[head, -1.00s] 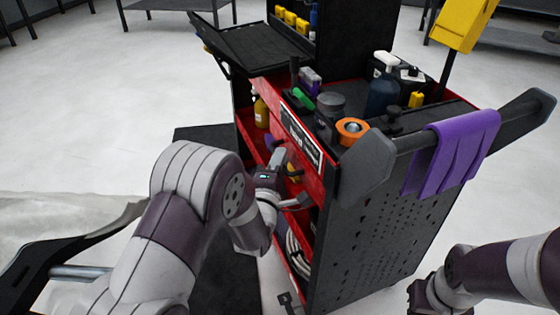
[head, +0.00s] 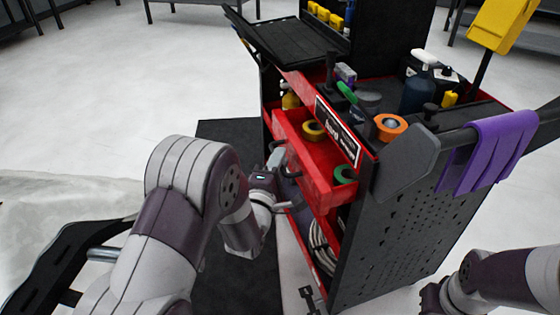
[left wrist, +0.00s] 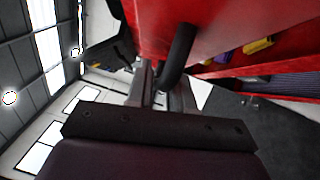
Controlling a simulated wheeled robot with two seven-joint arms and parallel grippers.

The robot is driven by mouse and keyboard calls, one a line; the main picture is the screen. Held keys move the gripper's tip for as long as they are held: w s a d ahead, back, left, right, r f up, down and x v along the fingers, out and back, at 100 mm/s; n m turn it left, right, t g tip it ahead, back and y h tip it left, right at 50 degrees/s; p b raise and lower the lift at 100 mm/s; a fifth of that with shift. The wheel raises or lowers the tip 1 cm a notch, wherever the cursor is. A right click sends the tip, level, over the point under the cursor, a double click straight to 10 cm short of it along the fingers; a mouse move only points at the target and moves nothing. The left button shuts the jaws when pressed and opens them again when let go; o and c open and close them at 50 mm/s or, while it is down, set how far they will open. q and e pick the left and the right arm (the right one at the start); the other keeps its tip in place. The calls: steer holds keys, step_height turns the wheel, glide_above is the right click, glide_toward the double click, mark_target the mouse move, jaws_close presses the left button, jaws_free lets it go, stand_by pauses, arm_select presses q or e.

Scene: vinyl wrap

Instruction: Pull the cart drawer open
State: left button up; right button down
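The red cart drawer (head: 312,172) stands partly out of the black and red cart (head: 400,215) in the head view. A yellow tape roll (head: 313,131) and a green roll (head: 345,174) show inside it. My left gripper (head: 283,182) is at the drawer's front. In the left wrist view the dark curved drawer handle (left wrist: 180,55) runs down between the fingers of my left gripper (left wrist: 163,92), which appear closed around it. My right gripper (head: 432,298) is low at the right, away from the drawer, its fingers not clear to see.
Bottles, an orange tape roll (head: 390,127) and other items stand on the cart top. A purple cloth (head: 490,150) hangs over the push handle at the right. An open lower shelf holds coiled hose (head: 318,240). Floor in front of the drawer is free around a dark mat (head: 225,140).

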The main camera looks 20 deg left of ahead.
arm_select(q)
steer(key=shift+o, duration=0.8)
steer(key=shift+s, duration=0.1)
